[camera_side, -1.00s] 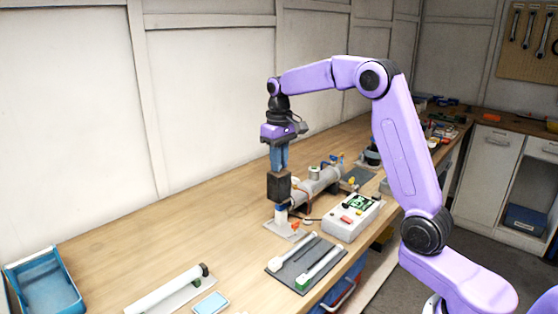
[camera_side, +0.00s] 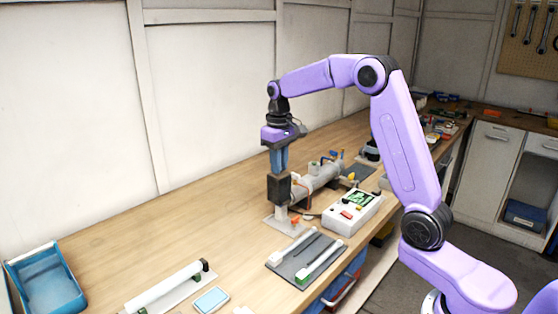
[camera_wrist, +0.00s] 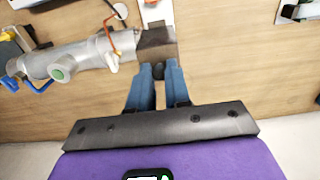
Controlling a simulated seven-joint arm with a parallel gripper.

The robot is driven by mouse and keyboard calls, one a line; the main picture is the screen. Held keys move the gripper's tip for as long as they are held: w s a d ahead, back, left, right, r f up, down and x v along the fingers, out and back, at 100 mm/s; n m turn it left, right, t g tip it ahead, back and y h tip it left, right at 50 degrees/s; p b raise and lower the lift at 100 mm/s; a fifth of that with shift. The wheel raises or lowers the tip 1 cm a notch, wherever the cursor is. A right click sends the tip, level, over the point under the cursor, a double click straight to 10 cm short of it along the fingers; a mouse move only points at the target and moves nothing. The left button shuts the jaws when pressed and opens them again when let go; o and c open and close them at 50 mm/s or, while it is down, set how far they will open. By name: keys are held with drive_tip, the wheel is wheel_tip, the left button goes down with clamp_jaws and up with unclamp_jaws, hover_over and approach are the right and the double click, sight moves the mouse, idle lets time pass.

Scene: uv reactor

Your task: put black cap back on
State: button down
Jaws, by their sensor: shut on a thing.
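The black cap (camera_side: 279,188) is a dark, boxy block at the near end of the grey reactor cylinder (camera_side: 322,177). My gripper (camera_side: 278,171) points down from above, with its blue fingers shut on the cap's top. In the wrist view, the fingers (camera_wrist: 158,76) close on a small dark knob at the cap (camera_wrist: 156,44). There the cap lies right at the end of the cylinder (camera_wrist: 88,53). I cannot tell whether it is seated on the end or just in front of it.
A white control box (camera_side: 352,211) with a green display stands right of the cylinder. A dark mat (camera_side: 305,259) with white tubes lies in front. A longer white tube (camera_side: 165,288) and a blue tray (camera_side: 45,283) are at left.

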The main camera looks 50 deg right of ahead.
sight(279, 185)
drive_tip(key=shift+f, duration=3.7)
drive_tip(key=c, duration=1)
unclamp_jaws()
wheel_tip(279, 185, up, 17)
drive_tip(key=shift+r, duration=0.2)
drive_tip(key=shift+a, duration=0.1)
